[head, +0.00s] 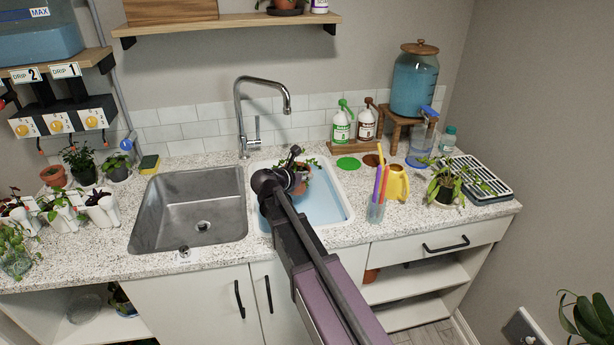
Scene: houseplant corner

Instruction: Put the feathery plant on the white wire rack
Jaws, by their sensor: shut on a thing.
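My gripper (293,180) is over the right-hand basin of blue water, mostly hidden behind my own arm. It is shut on a small potted plant (301,184) with a reddish-brown pot. Green leaves show just beyond the gripper; the arm hides much of the plant, so I cannot tell whether its leaves are feathery or whether the pot touches the water. A white wire rack (478,172) on a dark tray lies at the right end of the counter.
A yellow watering can (397,183) and a cup of coloured sticks (377,210) stand between basin and rack. A tall tap (240,105) rises behind the empty steel sink (190,207). Several small plants crowd the left.

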